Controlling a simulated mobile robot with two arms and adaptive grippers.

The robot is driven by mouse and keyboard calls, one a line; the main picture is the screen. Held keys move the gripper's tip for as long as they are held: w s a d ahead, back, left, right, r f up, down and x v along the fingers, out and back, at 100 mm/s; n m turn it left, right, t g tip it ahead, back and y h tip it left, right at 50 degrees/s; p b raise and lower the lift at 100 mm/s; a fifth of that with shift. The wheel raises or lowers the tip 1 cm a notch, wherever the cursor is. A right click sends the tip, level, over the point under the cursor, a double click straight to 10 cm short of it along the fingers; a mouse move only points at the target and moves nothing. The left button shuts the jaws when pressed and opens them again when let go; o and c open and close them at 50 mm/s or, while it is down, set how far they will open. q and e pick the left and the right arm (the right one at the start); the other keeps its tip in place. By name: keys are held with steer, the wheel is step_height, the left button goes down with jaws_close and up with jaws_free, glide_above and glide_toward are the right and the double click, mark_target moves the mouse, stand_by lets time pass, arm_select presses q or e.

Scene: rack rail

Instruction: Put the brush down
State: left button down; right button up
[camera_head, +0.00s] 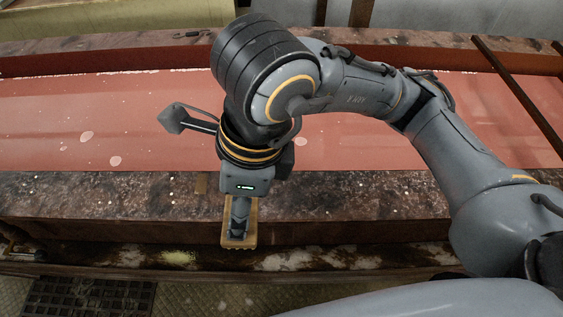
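A brush with a flat tan wooden body (240,244) is at the near edge of the rusty beam, low in the middle of the head view. My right gripper (239,230) points down over it, with its narrow fingers close together on the brush. The gripper appears shut on the brush and hides its middle. Bristles are not clear, and I cannot tell whether the brush touches the surface below. My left gripper is not in view.
A long beam with a red channel (60,130) and a rusty near flange (360,197) runs across the view. A dark bar (515,92) crosses at the right. Pale yellow powder (178,257) lies on the lower ledge. A black grate (85,297) is at lower left.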

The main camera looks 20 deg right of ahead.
steer(key=w+d+f+p, duration=0.2)
steer(key=w+d+f, duration=0.1)
steer(key=f, duration=0.1)
steer(key=w+d+f+p, duration=0.1)
steer(key=w+d+f, duration=0.2)
steer(key=d, duration=0.1)
steer(key=w+d+f+p, duration=0.2)
steer(key=w+d+f, duration=0.1)
steer(key=f, duration=0.1)
steer(key=shift+d+f+p, duration=0.15)
steer(key=shift+f+p, duration=0.2)
steer(key=shift+f, duration=0.5)
steer(key=shift+w+f+b, duration=0.1)
steer(key=shift+f+b, duration=0.15)
steer(key=shift+b, duration=0.1)
steer(key=o, duration=1.5)
steer(key=shift+r, duration=0.1)
